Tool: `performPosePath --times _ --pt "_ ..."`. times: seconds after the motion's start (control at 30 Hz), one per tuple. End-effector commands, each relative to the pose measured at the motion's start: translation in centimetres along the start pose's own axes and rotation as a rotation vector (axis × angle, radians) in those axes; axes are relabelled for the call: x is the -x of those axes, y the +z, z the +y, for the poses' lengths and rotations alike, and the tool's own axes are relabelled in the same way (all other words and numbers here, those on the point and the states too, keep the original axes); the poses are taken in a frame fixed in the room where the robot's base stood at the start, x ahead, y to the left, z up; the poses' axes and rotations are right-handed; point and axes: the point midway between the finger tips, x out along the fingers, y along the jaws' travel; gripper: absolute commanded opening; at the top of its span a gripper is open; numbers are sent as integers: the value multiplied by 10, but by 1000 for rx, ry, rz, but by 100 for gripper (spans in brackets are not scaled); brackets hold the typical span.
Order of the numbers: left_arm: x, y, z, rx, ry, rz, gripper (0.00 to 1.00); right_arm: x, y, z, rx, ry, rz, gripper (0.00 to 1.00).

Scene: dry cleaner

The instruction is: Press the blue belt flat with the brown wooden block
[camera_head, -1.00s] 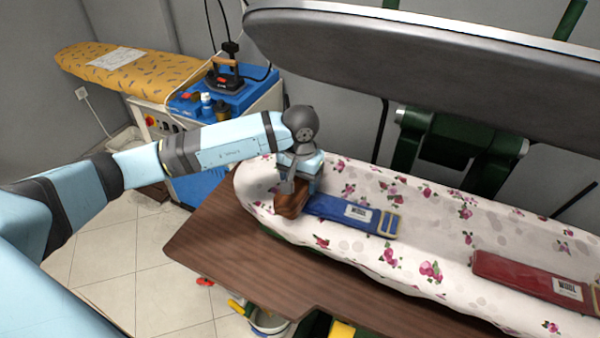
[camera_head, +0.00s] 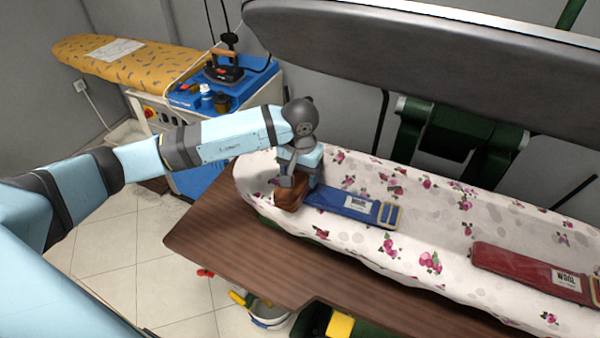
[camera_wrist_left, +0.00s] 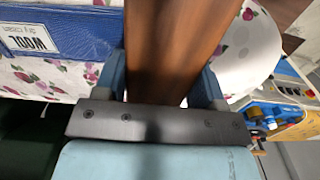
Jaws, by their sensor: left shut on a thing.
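The blue belt (camera_head: 345,205) lies on the floral-covered press board, with a white label and a pale buckle at its right end. My left gripper (camera_head: 292,184) is shut on the brown wooden block (camera_head: 291,197), at the left end of the belt. The block and gripper hide that end, and I cannot tell whether the block touches the belt. In the left wrist view the block (camera_wrist_left: 165,50) sits between the two fingers, and the belt (camera_wrist_left: 85,35) with its WOOL label shows to the left. My right gripper is not in view.
A red belt (camera_head: 530,272) lies further right on the floral board (camera_head: 425,215). The large grey press head (camera_head: 400,65) hangs above the back. A brown wooden table edge (camera_head: 240,250) runs in front. An iron (camera_head: 224,68) stands on a blue unit at back left.

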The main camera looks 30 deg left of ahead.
Motion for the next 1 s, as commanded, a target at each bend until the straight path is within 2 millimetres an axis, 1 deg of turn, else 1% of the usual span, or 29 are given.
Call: performPosePath --times 1.0 --pt "-10 0 0 0 0 0 45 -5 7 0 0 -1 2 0"
